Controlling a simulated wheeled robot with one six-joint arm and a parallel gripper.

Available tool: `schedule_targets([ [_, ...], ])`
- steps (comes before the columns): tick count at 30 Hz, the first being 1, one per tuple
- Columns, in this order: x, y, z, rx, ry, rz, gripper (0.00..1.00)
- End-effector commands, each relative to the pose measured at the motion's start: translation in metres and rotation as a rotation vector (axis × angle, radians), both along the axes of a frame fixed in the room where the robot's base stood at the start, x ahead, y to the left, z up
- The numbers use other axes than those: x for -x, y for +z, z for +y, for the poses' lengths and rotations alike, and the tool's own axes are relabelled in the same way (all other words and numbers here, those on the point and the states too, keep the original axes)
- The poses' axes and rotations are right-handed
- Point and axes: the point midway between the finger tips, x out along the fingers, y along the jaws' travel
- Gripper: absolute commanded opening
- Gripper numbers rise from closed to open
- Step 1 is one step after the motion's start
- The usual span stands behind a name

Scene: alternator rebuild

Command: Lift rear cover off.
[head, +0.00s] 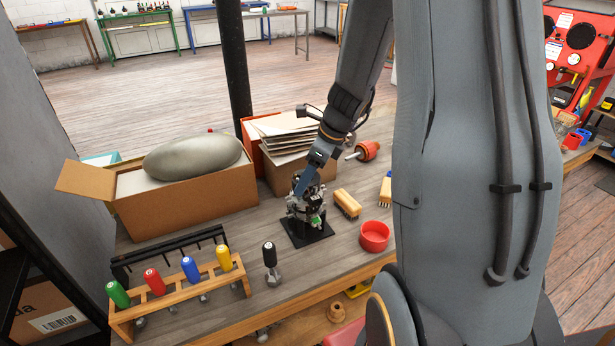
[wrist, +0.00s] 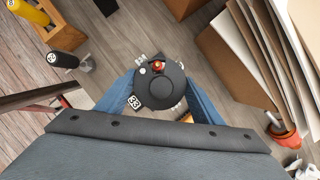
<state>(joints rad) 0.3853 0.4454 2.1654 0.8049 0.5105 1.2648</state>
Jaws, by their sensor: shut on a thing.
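The alternator (head: 302,214) stands on a black base plate (head: 306,233) on the workbench in the head view. Its rear cover (wrist: 159,85) is a round black cap with a small red and brass part on it in the wrist view. My gripper (wrist: 158,92) has its blue fingers on both sides of the cover, shut on it. In the head view my gripper (head: 303,188) comes down on the alternator from above. In the wrist view the alternator's body is largely hidden under the cover. I cannot tell whether the cover is apart from the body.
A wooden rack (head: 180,297) of coloured screwdrivers stands at front left, with a black-handled tool (head: 270,262) beside it. A red bowl (head: 374,236) and a brush (head: 347,204) lie right. Cardboard boxes (head: 181,208) stand behind. A rotor (head: 367,150) lies at back right.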

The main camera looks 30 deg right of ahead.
Motion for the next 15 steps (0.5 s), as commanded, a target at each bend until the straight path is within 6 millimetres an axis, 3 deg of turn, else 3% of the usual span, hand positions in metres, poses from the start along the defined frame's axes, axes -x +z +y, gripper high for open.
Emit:
schedule_targets([
  [15, 0.000, 0.018, 0.000, 0.000, 0.001, 0.000, 0.38],
])
